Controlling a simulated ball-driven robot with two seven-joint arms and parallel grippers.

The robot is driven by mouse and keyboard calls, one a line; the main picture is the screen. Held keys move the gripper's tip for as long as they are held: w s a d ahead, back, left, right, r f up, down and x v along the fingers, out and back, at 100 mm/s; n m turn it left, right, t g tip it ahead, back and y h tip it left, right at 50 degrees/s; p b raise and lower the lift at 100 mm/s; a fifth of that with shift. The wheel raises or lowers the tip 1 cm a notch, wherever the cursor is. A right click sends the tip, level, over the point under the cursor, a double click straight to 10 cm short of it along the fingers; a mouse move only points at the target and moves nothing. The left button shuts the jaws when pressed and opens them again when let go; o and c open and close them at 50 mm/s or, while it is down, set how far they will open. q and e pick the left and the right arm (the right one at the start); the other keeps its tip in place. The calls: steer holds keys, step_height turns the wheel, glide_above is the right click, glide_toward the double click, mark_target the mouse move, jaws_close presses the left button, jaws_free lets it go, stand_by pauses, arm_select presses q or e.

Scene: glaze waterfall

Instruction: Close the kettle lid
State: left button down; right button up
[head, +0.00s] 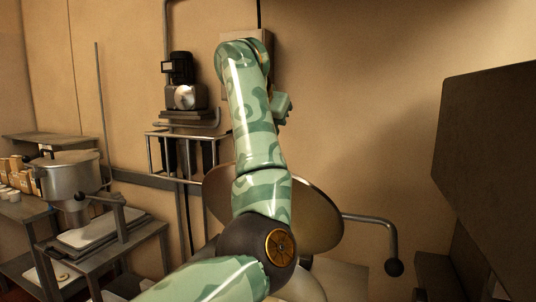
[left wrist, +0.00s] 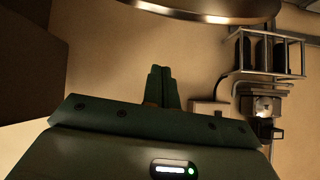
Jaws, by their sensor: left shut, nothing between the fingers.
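The kettle lid (head: 318,215) is a large round metal disc, raised and tilted, partly hidden behind my left arm in the head view. Its edge shows at the top of the left wrist view (left wrist: 215,10). The kettle below it is mostly hidden by my arm. My left gripper (head: 282,106) is high up near the back wall, above the lid and apart from it. Its fingers are together and empty in the left wrist view (left wrist: 160,82). My right gripper is not in view.
A bar with a black ball knob (head: 394,267) sticks out right of the lid. A large dark panel (head: 490,150) stands at the right. A wall rack (head: 185,150) and motor unit (head: 181,85) are left of my arm. A pot (head: 72,178) stands at the left.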

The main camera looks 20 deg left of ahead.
arm_select(q)
steer(key=shift+n, duration=0.7)
steer(key=x, duration=0.6)
steer(key=d+x, duration=0.1)
steer(key=x, duration=0.2)
steer(key=shift+w+f+p, duration=0.1)
steer(key=shift+f+p, duration=0.2)
steer(key=shift+f, duration=0.25)
steer(key=shift+s+f, duration=0.35)
steer(key=shift+s, duration=0.25)
steer(key=shift+s+f, duration=0.3)
steer(key=shift+s, duration=0.35)
steer(key=shift+s+d+f, duration=0.1)
steer(key=shift+s+f, duration=0.1)
steer(key=shift+s, duration=0.3)
